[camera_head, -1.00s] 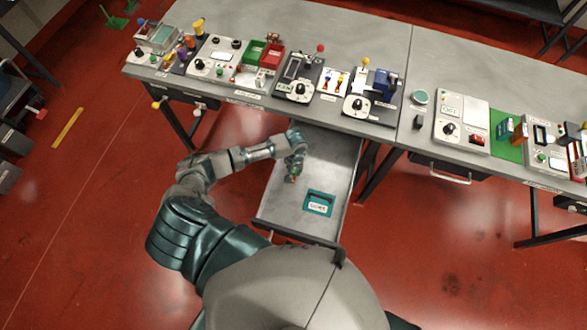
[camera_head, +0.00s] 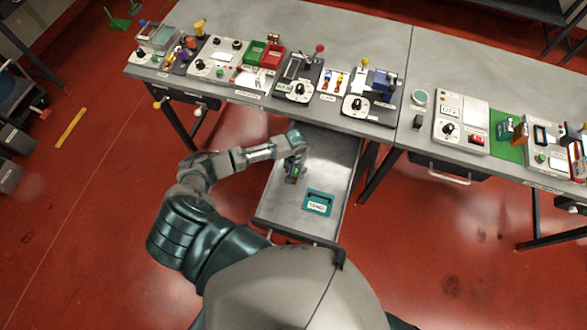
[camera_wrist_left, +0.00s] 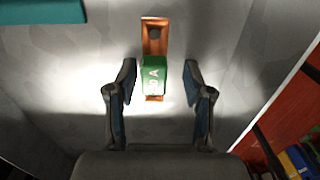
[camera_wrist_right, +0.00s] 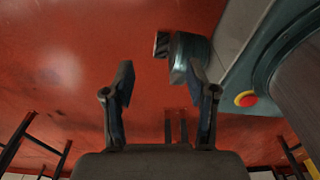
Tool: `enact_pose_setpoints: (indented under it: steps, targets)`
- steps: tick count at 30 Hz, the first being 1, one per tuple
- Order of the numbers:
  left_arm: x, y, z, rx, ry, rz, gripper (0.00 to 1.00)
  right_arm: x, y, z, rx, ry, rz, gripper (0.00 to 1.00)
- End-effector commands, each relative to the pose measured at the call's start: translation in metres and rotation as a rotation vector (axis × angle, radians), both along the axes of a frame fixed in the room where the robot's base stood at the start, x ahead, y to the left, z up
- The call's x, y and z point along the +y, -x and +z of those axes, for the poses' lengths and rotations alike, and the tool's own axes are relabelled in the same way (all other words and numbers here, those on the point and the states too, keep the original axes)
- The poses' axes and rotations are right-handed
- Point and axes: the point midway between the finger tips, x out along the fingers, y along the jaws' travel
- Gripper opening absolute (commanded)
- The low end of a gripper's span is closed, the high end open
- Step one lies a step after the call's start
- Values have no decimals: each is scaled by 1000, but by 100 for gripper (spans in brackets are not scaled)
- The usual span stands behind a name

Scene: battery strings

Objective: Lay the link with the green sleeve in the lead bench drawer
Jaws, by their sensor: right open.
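The link with the green sleeve (camera_head: 292,175) lies in the open bench drawer (camera_head: 275,208). In the left wrist view the copper-coloured link (camera_wrist_left: 154,38) with its lettered green sleeve (camera_wrist_left: 153,75) shows on the grey drawer floor (camera_wrist_left: 225,60). My left gripper (camera_head: 297,163) is over the drawer; in its wrist view its fingers (camera_wrist_left: 160,78) stand apart on either side of the sleeve, with gaps to it. My right gripper (camera_wrist_right: 160,82) is open and empty over the red floor, and is out of the head view.
A teal piece with a white label (camera_head: 318,203) lies in the drawer to the right of the link, and the left wrist view shows a teal part (camera_wrist_left: 40,12) too. The bench top (camera_head: 340,45) above holds several panels and bins. The drawer's front is clear.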

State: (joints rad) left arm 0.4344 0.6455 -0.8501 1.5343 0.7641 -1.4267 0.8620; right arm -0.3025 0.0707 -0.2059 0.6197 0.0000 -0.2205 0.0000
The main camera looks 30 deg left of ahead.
Motion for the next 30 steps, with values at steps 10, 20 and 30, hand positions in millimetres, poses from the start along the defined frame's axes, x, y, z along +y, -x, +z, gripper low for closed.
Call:
enact_pose_setpoints:
  steps: [10,20,30]
  targets:
    - [4,1,1,0,6,-1,50,-21,-3,0,-4,24,-3,57]
    - [3,-2,61,-5,6,-1,50,-4,-3,4,-4,5,-5,57]
    - [1,-3,118,-2,5,-1,50,-4,-3,6,-5,4,-1,57]
